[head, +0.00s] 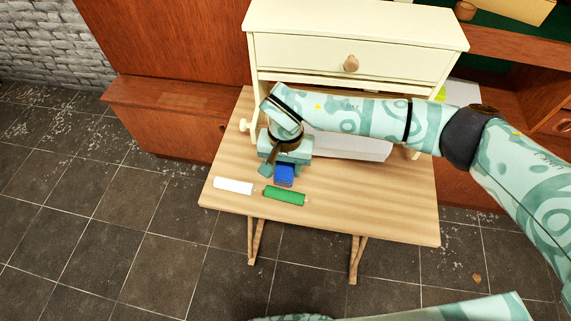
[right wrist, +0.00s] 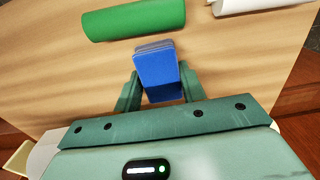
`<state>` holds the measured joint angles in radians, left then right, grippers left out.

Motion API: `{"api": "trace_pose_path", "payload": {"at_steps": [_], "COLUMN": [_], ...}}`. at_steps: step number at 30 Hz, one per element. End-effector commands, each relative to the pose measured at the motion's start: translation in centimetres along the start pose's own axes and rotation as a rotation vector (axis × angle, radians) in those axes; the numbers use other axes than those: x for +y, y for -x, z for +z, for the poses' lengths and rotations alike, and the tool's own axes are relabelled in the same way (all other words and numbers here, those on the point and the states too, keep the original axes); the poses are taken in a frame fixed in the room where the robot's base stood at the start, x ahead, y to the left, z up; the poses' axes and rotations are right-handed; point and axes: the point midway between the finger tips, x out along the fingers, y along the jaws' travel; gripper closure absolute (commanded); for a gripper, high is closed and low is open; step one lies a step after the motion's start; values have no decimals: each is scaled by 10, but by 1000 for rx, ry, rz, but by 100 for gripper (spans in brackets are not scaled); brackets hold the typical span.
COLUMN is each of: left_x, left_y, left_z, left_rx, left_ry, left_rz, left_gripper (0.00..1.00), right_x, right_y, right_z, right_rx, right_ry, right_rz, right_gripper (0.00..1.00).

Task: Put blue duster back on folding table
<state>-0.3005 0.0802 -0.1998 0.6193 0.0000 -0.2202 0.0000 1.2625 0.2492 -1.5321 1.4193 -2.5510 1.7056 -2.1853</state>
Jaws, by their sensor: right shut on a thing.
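The blue duster (head: 284,175) is a small blue block over the front left part of the wooden folding table (head: 360,200). My right gripper (head: 275,170) reaches in from the right, points down and is shut on the blue duster. In the right wrist view the duster (right wrist: 157,72) sits between the two green fingers, with a greyish layered far end. I cannot tell whether it touches the tabletop. My left gripper is not in view.
A green cylinder (head: 285,195) lies just in front of the duster, and a white one (head: 233,186) lies to its left. A cream drawer unit (head: 350,50) stands at the table's back. The table's front right is clear.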

Motion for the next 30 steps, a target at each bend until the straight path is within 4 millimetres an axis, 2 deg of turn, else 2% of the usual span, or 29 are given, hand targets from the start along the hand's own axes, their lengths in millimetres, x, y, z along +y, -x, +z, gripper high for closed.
{"api": "trace_pose_path", "payload": {"at_steps": [6, 7, 9, 17, 20, 30], "left_x": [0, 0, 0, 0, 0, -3], "left_y": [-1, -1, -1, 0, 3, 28], "left_z": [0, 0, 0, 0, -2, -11], "left_rx": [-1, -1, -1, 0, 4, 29], "left_ry": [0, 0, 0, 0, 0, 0], "left_rz": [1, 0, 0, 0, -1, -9], "left_gripper": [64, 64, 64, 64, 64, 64], "right_x": [0, 0, 0, 0, 0, 0], "right_y": [-3, -2, -2, -1, 8, 85], "right_z": [0, 0, 0, 0, 0, 0], "right_rx": [1, 1, 1, 1, 3, 7], "right_ry": [1, 1, 1, 0, 0, 1], "right_rz": [-1, -1, -1, -1, -1, -2], "right_gripper": [81, 51, 38, 38, 38, 38]}}
